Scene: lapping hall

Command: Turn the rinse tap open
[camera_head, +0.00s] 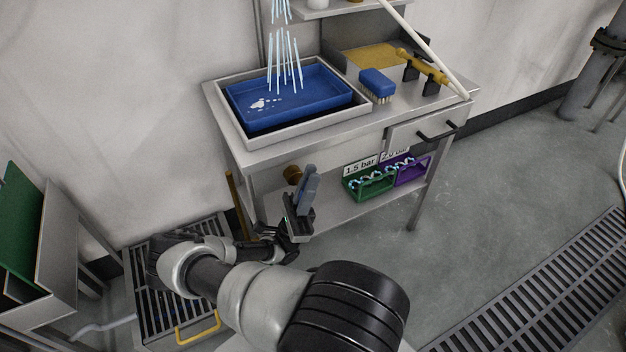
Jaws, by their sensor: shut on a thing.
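The rinse tap (292,174) shows as a round brass-coloured fitting under the front edge of the steel bench, left of the drawer. My gripper (308,185) is at the tap, its grey fingers reaching up just right of the brass part. The gripper is shut on the tap; the fingers hide most of the grip and the handle's angle. Pale blue water streams (285,62) fall from above into a blue tray (335,101) set in the bench's sink.
A blue brush (376,85) and a brass-coloured piece (428,67) on black supports are on the bench (222,103). Green (368,188) and purple (411,172) crates sit on the lower shelf. Open floor lies right.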

